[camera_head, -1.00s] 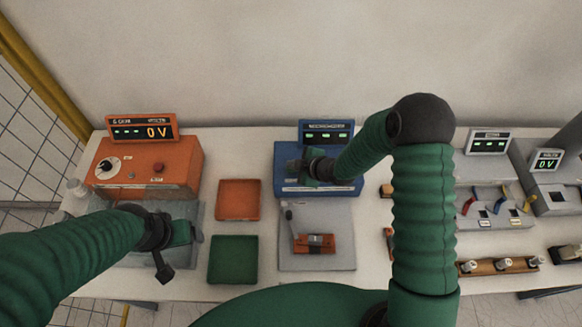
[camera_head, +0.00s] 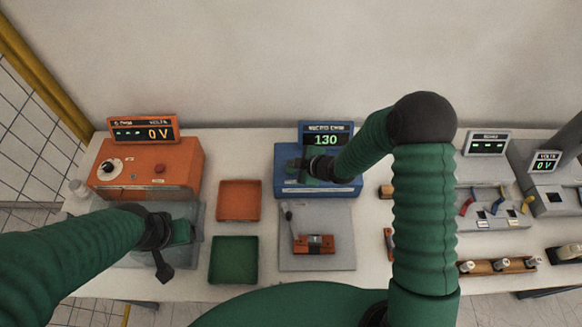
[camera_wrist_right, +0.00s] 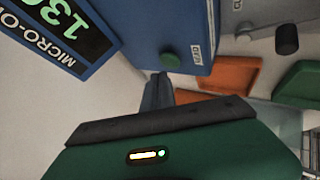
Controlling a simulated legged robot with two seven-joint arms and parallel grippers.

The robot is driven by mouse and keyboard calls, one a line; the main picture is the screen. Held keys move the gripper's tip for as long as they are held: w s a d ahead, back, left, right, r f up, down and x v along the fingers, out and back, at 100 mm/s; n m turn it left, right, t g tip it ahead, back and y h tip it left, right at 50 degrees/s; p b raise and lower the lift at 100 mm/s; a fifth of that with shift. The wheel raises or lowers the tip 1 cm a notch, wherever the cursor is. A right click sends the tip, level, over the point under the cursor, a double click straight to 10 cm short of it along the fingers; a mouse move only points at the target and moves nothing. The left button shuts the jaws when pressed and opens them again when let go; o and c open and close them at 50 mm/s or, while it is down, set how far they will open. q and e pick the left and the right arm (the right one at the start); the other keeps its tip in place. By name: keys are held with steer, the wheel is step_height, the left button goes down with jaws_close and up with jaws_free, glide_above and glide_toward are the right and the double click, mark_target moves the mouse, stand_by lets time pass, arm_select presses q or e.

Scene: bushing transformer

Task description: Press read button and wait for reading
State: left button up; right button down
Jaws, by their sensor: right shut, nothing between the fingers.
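The blue micro-ohm meter (camera_head: 345,187) stands at the back middle of the table. Its display (camera_head: 326,140) reads 130 in green. In the right wrist view, the blue meter (camera_wrist_right: 140,20) has a round green read button (camera_wrist_right: 168,61) beside a READ label. My right gripper (camera_head: 294,168) is over the meter's top. In the right wrist view its closed, empty fingers (camera_wrist_right: 158,90) are just short of the button, with a small gap seen. My left gripper (camera_head: 182,243) hangs over the grey clear-sided box at the left; its finger gap is not clear.
An orange volts unit (camera_head: 150,165) showing 0 V stands left. An orange tray (camera_head: 239,200) and a green tray (camera_head: 233,260) lie in the middle. A grey fixture (camera_head: 335,220) holding an orange-brown part stands before the meter. Other grey instruments (camera_head: 490,205) fill the right.

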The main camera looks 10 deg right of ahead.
mark_target(293, 171)
step_height(293, 171, up, 5)
steer(key=p, duration=0.4)
stand_by(0.5)
steer(key=shift+f, duration=0.1)
